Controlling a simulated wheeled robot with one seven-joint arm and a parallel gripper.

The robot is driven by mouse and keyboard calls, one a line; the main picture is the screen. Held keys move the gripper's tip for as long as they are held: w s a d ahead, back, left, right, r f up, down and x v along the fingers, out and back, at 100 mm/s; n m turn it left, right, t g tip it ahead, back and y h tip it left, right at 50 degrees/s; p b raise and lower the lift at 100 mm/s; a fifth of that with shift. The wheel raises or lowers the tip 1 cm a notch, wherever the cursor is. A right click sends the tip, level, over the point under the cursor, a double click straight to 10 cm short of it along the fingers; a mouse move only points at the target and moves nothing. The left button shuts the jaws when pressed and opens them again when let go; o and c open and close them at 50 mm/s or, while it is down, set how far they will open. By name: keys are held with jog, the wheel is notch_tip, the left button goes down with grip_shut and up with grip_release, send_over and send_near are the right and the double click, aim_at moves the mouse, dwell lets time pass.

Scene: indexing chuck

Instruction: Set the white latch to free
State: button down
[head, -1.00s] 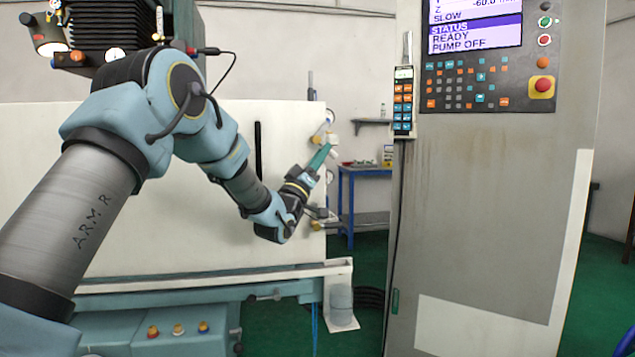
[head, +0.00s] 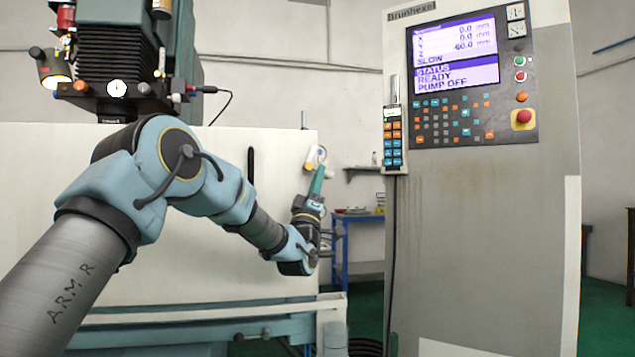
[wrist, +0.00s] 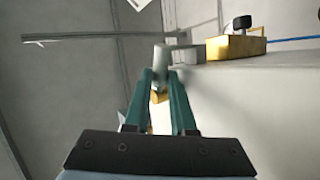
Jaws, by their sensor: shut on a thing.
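The white latch (wrist: 160,62) shows in the wrist view as a pale, rounded piece between the tips of my two teal fingers. My gripper (wrist: 163,75) is shut on it, and the fingertips hide part of it. In the head view the pale latch (head: 310,161) is small, at the upper right edge of the large cream panel. My gripper (head: 318,178) reaches up to it there, with its teal fingers nearly upright. The latch's exact setting is too small to read.
In the wrist view a brass block (wrist: 236,46) with a black knob sits right of the latch on a pale ledge. A grey control cabinet (head: 480,230) stands close on the right. A blue table (head: 362,220) stands behind the gap.

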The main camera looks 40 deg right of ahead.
jog(key=c, duration=0.8)
grip_release()
jog(key=shift+o, duration=0.2)
jog(key=b+v, duration=0.1)
jog(key=v, duration=1)
